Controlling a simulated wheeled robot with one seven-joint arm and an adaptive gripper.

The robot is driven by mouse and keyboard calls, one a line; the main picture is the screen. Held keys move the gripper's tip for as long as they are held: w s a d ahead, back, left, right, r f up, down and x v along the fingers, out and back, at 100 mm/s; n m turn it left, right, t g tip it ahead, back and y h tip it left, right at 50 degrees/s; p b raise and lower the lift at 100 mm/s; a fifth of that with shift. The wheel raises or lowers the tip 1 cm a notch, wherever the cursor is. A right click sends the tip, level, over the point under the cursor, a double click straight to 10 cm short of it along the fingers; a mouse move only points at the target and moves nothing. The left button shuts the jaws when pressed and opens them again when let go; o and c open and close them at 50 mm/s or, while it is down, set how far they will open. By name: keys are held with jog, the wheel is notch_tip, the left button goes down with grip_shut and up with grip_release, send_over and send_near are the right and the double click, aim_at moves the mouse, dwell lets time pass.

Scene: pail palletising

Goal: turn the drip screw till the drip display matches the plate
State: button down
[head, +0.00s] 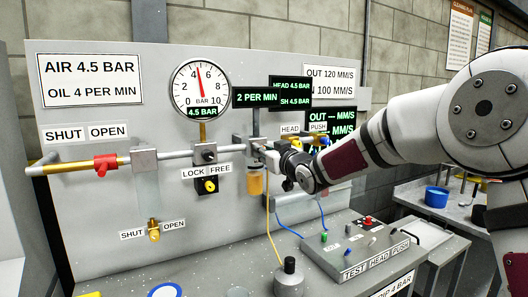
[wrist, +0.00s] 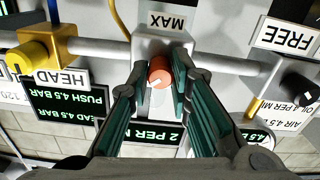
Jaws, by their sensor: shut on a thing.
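The drip screw (wrist: 160,72) is a small orange-red knob with a pale mark, below the MAX label in the wrist view. My gripper (wrist: 163,76) has a finger on each side of it and is shut on it. In the head view my gripper (head: 268,156) covers the screw, above an amber oil bowl (head: 255,184). The drip display (head: 257,97) reads 2 PER MIN in green; part of it also shows upside down between my fingers in the wrist view (wrist: 160,134). The plate (head: 90,80) at the upper left reads AIR 4.5 BAR, OIL 4 PER MIN.
A round gauge (head: 201,88) and its 4.5 BAR display stand left of my gripper. A red valve handle (head: 106,164) sits on the pipe. A yellow knob (wrist: 30,58) is at the wrist view's left. A test box (head: 355,245) stands on the bench below.

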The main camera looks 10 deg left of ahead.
jog(key=shift+m, duration=4.9)
jog(key=c, duration=1.4)
grip_release()
jog(key=shift+c, duration=0.2)
